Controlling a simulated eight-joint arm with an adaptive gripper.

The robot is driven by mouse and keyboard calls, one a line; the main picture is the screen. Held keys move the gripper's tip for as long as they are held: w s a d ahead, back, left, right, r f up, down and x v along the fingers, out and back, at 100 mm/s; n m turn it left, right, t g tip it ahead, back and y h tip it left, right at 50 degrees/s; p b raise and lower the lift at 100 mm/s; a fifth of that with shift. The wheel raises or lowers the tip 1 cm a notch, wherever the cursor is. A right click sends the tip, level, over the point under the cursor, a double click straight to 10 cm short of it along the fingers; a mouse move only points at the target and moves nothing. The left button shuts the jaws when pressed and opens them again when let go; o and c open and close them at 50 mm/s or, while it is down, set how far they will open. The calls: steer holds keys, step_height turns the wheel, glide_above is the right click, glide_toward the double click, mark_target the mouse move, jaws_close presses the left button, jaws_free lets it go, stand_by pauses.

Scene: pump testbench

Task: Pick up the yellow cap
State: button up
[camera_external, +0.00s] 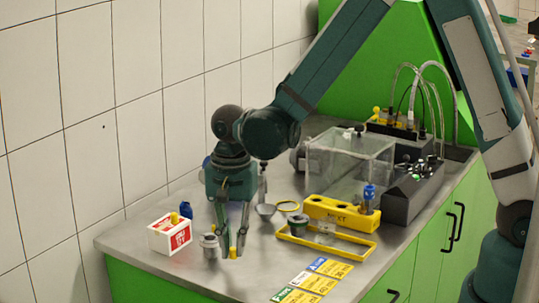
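A small yellow cap-like piece (233,253) shows low at the fingertips of my gripper (232,248), near the table's surface. My gripper points straight down, with one finger on each side of this piece. I cannot tell whether the fingers touch it or leave a gap. Another small yellow piece (174,218) sits on top of a red and white box (170,236) to the left. I cannot tell for certain which of the two is the task's yellow cap. A grey metal cylinder (209,246) stands just left of my fingers.
A blue part (186,210) stands behind the box. A yellow ring (288,206), a yellow tray (350,252), a yellow block (335,212) and label cards (315,280) lie to the right. The steel table (215,280) is clear in front.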

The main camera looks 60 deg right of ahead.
steer(key=shift+r, duration=2.65)
steer(key=shift+w, duration=0.15)
steer(key=w+r+m+p, duration=0.1)
steer(key=w+r+m, duration=0.1)
steer(key=w, duration=0.9)
steer(key=w+r+m+p, duration=0.1)
steer(key=w+r+m, duration=0.2)
steer(key=w, duration=0.8)
steer(key=shift+w+d+r, duration=0.35)
steer(key=shift+d+r, duration=0.1)
steer(key=shift+r, duration=0.5)
steer(key=shift+f, duration=0.15)
glide_above(163, 224)
steer(key=shift+f, duration=3)
steer(key=shift+f+p, duration=0.45)
steer(key=shift+f, duration=1.4)
